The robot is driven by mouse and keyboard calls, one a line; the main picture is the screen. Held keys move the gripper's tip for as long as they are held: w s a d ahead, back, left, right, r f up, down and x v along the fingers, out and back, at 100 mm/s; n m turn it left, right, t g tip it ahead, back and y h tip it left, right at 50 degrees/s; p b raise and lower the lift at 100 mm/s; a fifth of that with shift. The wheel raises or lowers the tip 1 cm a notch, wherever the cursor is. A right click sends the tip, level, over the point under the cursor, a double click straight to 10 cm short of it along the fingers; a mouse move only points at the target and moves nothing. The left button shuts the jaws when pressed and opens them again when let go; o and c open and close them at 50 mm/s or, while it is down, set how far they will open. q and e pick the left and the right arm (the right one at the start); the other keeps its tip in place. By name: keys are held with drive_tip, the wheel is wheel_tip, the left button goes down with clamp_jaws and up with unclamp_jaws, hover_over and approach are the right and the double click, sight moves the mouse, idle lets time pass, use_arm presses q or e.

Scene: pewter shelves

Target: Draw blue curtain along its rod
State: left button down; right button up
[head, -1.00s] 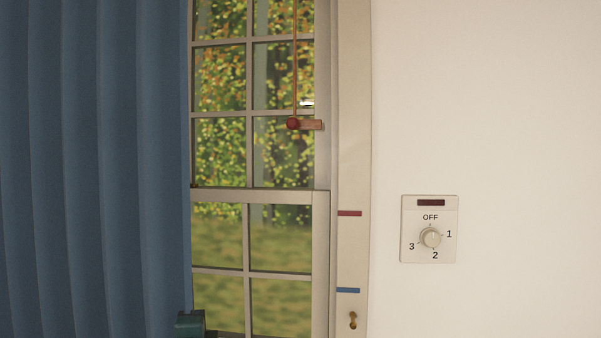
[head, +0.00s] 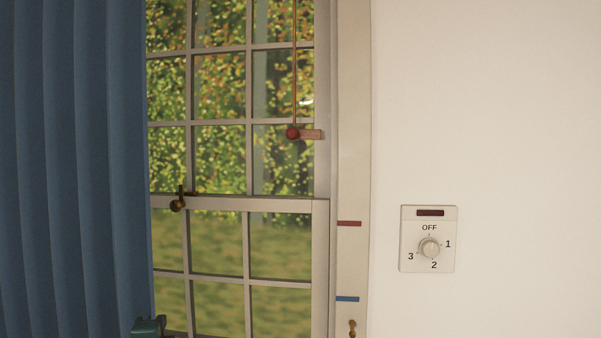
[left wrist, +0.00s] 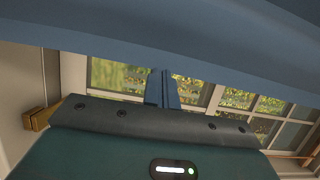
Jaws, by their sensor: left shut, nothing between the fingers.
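The blue curtain (head: 75,170) hangs in vertical folds over the left part of the window (head: 220,160). Its free edge lies left of the window's middle. Its rod is out of view. A dark green part of my left gripper (head: 150,327) shows at the bottom of the head view, at the curtain's free edge. In the left wrist view, the left gripper's fingers (left wrist: 162,88) are together, with nothing between them. The blue curtain (left wrist: 150,45) crosses the top of that view; I cannot tell whether the fingers touch it. My right gripper is not in view.
A cord with a red knob (head: 292,133) hangs at the right of the window. Red (head: 349,223) and blue (head: 347,299) marks are on the frame. A dial switch (head: 429,248) is on the wall.

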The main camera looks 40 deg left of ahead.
sight(51, 307)
use_arm(q)
drive_tip(key=s+a+p, duration=0.1)
drive_tip(key=s+a, duration=0.1)
drive_tip(key=a, duration=0.1)
drive_tip(key=s+a+p, duration=0.1)
drive_tip(key=s+a, duration=0.1)
drive_tip(key=a, duration=0.2)
drive_tip(key=s+a+p, duration=0.1)
drive_tip(key=s+a, duration=0.2)
drive_tip(key=a, duration=0.1)
drive_tip(key=shift+a+p, duration=0.1)
drive_tip(key=shift+p, duration=0.25)
drive_tip(key=shift+a, duration=0.15)
drive_tip(key=s+a, duration=0.2)
drive_tip(key=a, duration=0.2)
drive_tip(key=s+a, duration=0.3)
drive_tip(key=a, duration=0.2)
drive_tip(key=s+a, duration=0.3)
drive_tip(key=a, duration=0.1)
drive_tip(key=shift+s+a, duration=0.2)
drive_tip(key=shift+a, duration=0.15)
